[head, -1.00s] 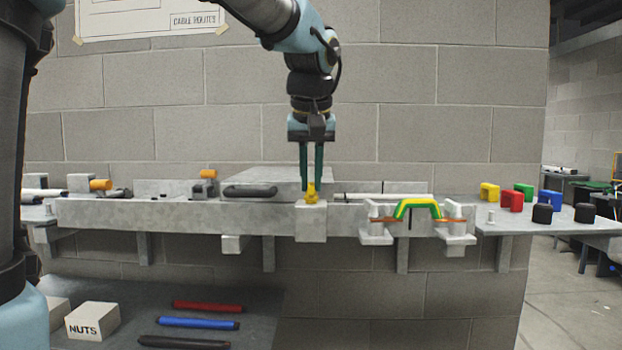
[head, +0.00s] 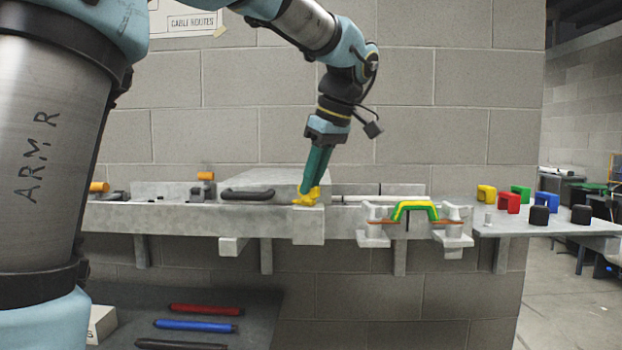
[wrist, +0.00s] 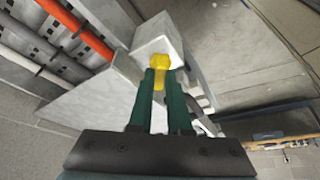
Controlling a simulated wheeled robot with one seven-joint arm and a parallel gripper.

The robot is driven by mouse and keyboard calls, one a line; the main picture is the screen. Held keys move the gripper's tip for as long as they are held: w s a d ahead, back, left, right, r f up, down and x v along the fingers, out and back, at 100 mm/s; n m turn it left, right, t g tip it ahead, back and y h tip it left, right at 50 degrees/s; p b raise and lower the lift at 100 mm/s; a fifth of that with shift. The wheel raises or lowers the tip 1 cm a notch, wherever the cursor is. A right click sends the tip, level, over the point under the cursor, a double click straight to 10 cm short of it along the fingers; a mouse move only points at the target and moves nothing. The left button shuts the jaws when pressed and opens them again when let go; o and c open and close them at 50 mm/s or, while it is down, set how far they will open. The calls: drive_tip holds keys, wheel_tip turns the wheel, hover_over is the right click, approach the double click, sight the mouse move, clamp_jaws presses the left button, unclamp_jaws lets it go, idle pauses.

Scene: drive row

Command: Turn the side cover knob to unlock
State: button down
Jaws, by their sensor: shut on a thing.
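The side cover knob (head: 308,197) is yellow and sits on top of a grey block (head: 308,226) at the front of the bench, just right of the grey cover (head: 281,178) with its dark handle (head: 248,192). My gripper (head: 314,184) comes down from above, tilted, and its green fingers are shut on the knob. In the wrist view, the yellow knob (wrist: 159,62) shows between the two green fingertips, against the grey block (wrist: 158,38). The fingers hide part of the knob.
A green and yellow arched handle (head: 414,208) stands to the right on the bench front. Several coloured blocks, such as a red one (head: 509,202), stand on the right shelf (head: 500,232). Red and blue rods (head: 196,326) lie on the lower shelf. Space above the bench is open.

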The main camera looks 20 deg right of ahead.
drive_tip(key=n, duration=0.2)
drive_tip(key=n+g+y+p, duration=0.1)
drive_tip(key=n, duration=0.1)
drive_tip(key=shift+w+d+r, duration=0.1)
drive_tip(key=shift+d+r, duration=0.05)
drive_tip(key=shift+d, duration=0.05)
drive_tip(key=shift+w+n+g+y+p, duration=0.1)
drive_tip(key=shift+n+g+y+p, duration=0.25)
drive_tip(key=shift+n, duration=0.45)
drive_tip(key=shift+n+g+y+p, duration=0.15)
drive_tip(key=shift+n+p, duration=0.3)
drive_tip(key=shift+n, duration=0.35)
drive_tip(key=c, duration=0.9)
unclamp_jaws()
drive_tip(key=shift+o, duration=0.2)
drive_tip(key=v, duration=1)
drive_tip(key=shift+r, duration=0.3)
drive_tip(key=shift+d, duration=0.1)
